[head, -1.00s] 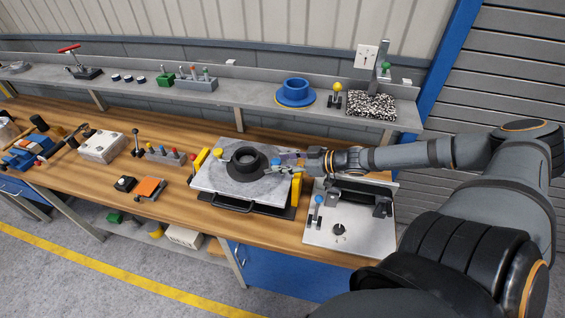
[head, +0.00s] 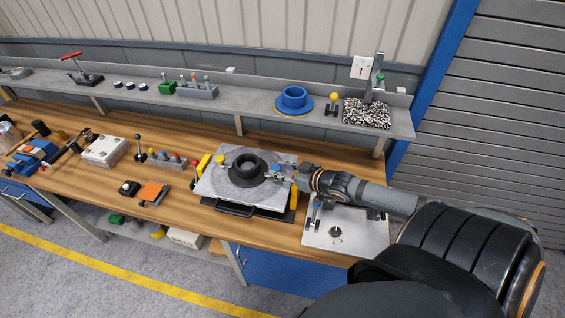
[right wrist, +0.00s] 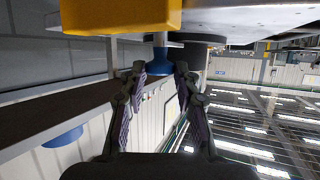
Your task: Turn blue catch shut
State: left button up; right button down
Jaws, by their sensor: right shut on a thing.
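The grey pallet (head: 215,188) lies on the bench with a black round clutch part (head: 246,170) on it. The blue catch (right wrist: 160,58) shows in the right wrist view as a blue knob on a pale stem, close to the pallet's edge. My right gripper (head: 280,171) reaches over the pallet's right side, and its fingers (right wrist: 160,72) are on both sides of the blue knob, shut on it. In the head view the gripper mostly hides this catch. My left gripper is not in view.
Yellow blocks (head: 204,163) flank the pallet. A pale plate with a blue-knobbed lever (head: 316,204) lies just right, under my forearm. The shelf behind holds a blue flanged part (head: 294,99).

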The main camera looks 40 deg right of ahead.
jog(key=shift+a+r+m+h+p, duration=0.15)
jog(key=shift+r+m+h+p, duration=0.35)
jog(key=shift+p, duration=0.2)
jog(key=shift+a+f+h, duration=0.15)
jog(key=shift+f+h, duration=0.15)
jog(key=shift+f+m+h, duration=0.35)
jog(key=shift+m+h, duration=0.05)
jog(key=shift+m, duration=0.1)
jog(key=shift+m+t, duration=0.3)
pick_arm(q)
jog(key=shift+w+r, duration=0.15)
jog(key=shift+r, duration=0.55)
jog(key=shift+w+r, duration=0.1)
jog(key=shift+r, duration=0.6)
pick_arm(e)
jog(key=shift+a+r+m+h, duration=0.15)
jog(key=shift+m+h, duration=0.55)
jog(key=shift+h, duration=0.5)
